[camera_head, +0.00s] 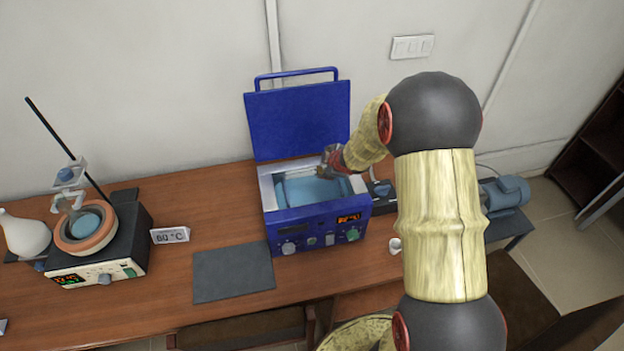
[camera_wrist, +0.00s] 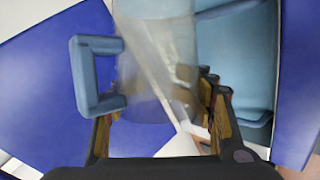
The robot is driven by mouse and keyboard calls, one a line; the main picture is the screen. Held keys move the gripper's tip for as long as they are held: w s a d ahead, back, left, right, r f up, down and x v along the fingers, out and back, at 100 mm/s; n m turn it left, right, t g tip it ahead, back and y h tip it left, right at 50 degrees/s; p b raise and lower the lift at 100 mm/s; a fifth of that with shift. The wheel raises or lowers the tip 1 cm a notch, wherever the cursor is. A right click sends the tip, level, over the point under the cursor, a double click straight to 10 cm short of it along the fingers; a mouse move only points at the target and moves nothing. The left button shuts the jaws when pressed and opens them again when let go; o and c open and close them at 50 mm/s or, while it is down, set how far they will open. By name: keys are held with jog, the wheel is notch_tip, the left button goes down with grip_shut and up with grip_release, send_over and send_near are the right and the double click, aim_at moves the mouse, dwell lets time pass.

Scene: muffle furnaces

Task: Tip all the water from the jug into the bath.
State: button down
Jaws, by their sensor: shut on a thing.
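The bath (camera_head: 287,216) is a blue box on the wooden table, with its lid (camera_head: 298,118) raised at the back. Pale blue water shows in its open basin (camera_head: 312,190). My gripper (camera_head: 330,160) is over the back right part of the basin. In the wrist view my gripper (camera_wrist: 158,122) is shut on the jug (camera_wrist: 155,65), a clear vessel with a blue handle (camera_wrist: 93,75) on the left. The bath's basin (camera_wrist: 235,60) lies beyond and right of the jug. The jug's tilt and how much water it holds are unclear; the head view barely shows it.
A heater with a round bowl (camera_head: 85,228), a stand rod (camera_head: 68,145) and a white flask (camera_head: 24,236) stand at left. A small white cup (camera_head: 395,246) and blue motor (camera_head: 505,195) are at right.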

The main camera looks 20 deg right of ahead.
jog(key=shift+s+d+r+m+y+p, duration=0.15)
jog(key=shift+r+m+y+p, duration=0.25)
jog(key=shift+p, duration=2)
jog(key=shift+w+d+r+m+y+p, duration=0.15)
jog(key=shift+r+y+p, duration=0.45)
jog(key=shift+p, duration=1.8)
jog(key=shift+s+f+t, duration=0.1)
jog(key=shift+f+t, duration=0.15)
jog(key=shift+t, duration=0.05)
jog(key=shift+r+y+p, duration=0.15)
jog(key=shift+y+p, duration=0.15)
jog(key=shift+p, duration=0.35)
jog(key=shift+d+r+m+y+p, duration=0.1)
jog(key=shift+r+m+y+p, duration=0.15)
jog(key=shift+p, duration=0.65)
jog(key=shift+r+m+t+y+p, duration=0.1)
jog(key=shift+m+t+y+p, duration=0.4)
jog(key=shift+p, duration=0.6)
jog(key=shift+d+r+y+p, duration=0.15)
jog(key=shift+y+p, duration=0.25)
jog(key=shift+y, duration=0.25)
